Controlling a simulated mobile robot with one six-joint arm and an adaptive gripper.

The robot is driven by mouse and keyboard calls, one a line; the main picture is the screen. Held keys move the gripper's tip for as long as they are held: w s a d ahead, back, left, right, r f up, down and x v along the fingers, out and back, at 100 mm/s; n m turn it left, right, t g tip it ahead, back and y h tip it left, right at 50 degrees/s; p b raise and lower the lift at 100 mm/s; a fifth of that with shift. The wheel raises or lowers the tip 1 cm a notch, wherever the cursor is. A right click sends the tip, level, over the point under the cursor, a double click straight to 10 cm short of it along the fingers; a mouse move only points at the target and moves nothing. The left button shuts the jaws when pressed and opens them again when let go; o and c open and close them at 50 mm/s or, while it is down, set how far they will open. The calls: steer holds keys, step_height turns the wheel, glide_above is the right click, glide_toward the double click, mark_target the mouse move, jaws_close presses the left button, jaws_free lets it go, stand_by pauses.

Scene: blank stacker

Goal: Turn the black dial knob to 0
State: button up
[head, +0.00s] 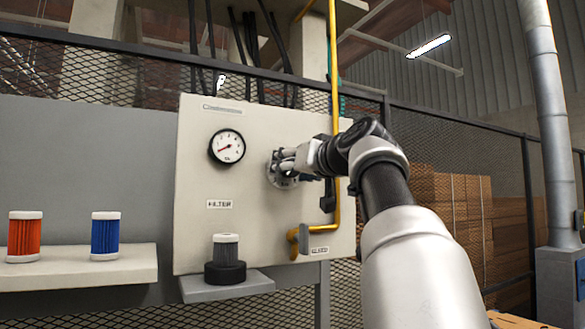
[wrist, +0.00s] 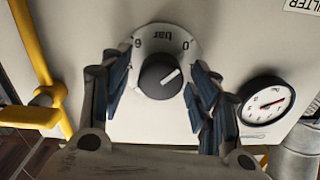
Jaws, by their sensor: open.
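The black dial knob (wrist: 159,77) sits on a round pale dial plate (wrist: 160,45) marked 6, bar and 0, which appears upside down in the wrist view. The knob's white pointer mark points right and slightly up, near the 0 side but not straight at the 0. My gripper (wrist: 160,78) is open, with one blue-padded finger on each side of the knob. A gap shows between each finger and the knob. In the head view my gripper (head: 297,160) is at the panel and covers the knob; only part of the plate's rim shows.
A round pressure gauge (head: 226,147) is on the cream panel (head: 200,180), its needle pointing lower left. A yellow pipe (head: 336,110) with a valve handle runs right of the dial. A grey filter (head: 226,250) stands on a shelf below; orange and blue filters stand left.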

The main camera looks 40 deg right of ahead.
steer(key=shift+s, duration=0.15)
steer(key=v, duration=1.1)
steer(key=shift+s+a, duration=0.2)
steer(key=shift+s, duration=0.2)
